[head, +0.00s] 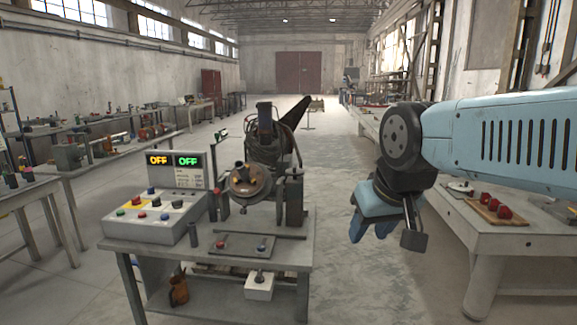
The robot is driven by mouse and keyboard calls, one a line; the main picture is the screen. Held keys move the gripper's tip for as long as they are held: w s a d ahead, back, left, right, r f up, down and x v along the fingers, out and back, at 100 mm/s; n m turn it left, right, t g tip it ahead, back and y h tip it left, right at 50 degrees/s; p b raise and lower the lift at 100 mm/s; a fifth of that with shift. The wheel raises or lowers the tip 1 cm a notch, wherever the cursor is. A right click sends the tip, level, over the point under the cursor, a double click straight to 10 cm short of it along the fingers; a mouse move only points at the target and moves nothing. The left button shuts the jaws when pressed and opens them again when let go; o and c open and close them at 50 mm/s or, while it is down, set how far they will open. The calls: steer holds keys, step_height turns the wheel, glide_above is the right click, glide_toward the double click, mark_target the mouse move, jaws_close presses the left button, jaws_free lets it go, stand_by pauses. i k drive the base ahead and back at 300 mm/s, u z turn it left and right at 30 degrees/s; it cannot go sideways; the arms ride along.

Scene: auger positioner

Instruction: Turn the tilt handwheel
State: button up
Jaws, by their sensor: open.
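A machine with a round, brownish handwheel (250,187) stands on a grey metal table (200,258) left of centre. I take this wheel for the tilt handwheel, but no label on it can be read. Its face is towards me, and a dark knob shows near its top. My gripper (371,234) hangs to the right of the table, pointing down. It is open and empty, well apart from the handwheel.
A control box (155,217) with coloured buttons and a panel with two "OFF" displays (173,160) stand left of the wheel. A dark upright post (294,197) stands close to its right. A workbench (500,235) with red round items is at right. Clear floor lies between.

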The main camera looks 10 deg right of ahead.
mark_target(295, 171)
steer(key=z, duration=0.1)
steer(key=i, duration=0.9)
steer(key=u, duration=0.1)
